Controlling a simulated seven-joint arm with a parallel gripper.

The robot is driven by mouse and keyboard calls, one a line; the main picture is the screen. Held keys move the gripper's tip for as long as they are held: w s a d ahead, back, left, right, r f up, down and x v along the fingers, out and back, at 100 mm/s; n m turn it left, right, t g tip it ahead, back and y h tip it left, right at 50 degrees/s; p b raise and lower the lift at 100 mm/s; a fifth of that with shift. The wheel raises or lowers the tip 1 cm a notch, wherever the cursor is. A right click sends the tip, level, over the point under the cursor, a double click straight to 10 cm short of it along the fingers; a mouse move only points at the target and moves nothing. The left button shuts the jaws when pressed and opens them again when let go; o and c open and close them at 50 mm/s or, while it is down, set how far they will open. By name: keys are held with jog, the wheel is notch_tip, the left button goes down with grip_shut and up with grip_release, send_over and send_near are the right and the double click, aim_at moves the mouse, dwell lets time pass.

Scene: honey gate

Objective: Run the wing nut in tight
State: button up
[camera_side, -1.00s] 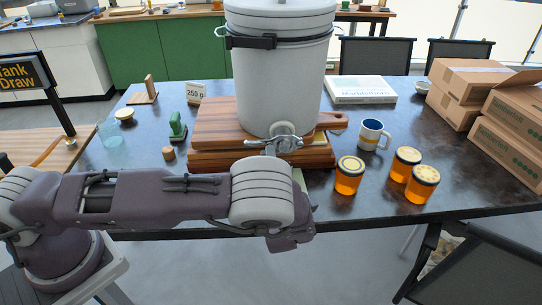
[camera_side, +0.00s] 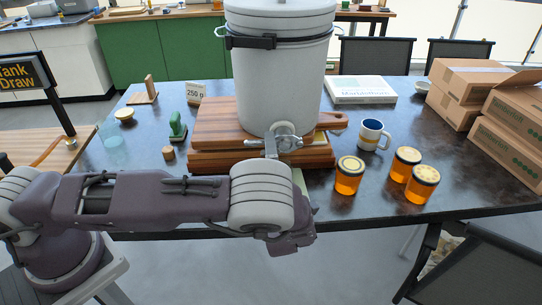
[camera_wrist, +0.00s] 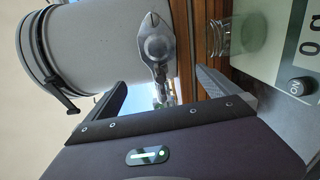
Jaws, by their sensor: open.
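The metal honey gate (camera_side: 286,138) is at the foot of the white bucket (camera_side: 281,85) in the side view. In the side view my wrist largely hides the gripper.
The bucket stands on stacked wooden boards (camera_side: 215,125). A glass jar (camera_wrist: 232,36) and a scale (camera_wrist: 287,50) are close on the right in the wrist view. Amber jars (camera_side: 349,176), a mug (camera_side: 373,135) and cardboard boxes (camera_side: 468,92) stand right of the bucket.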

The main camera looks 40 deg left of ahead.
jog(key=v, duration=0.6)
jog(key=shift+s+d, duration=0.1)
jog(key=shift+s, duration=0.05)
jog(key=s+a+r+n+g+h, duration=0.3)
jog(key=s+a+r+n+g, duration=0.75)
jog(key=n, duration=1.05)
jog(key=s+d+r+n+t+h, duration=0.1)
jog(key=s+d+r+n+h, duration=0.1)
jog(key=s+r+n+h, duration=0.3)
jog(key=s+d+r+n+t+h, duration=0.2)
jog(key=s+r+n, duration=0.5)
jog(key=n, duration=1.1)
jog(key=s+d+h, duration=0.1)
jog(key=s+h, duration=0.1)
jog(key=s, duration=0.2)
jog(key=shift+s+h, duration=0.4)
jog(key=shift+d, duration=0.15)
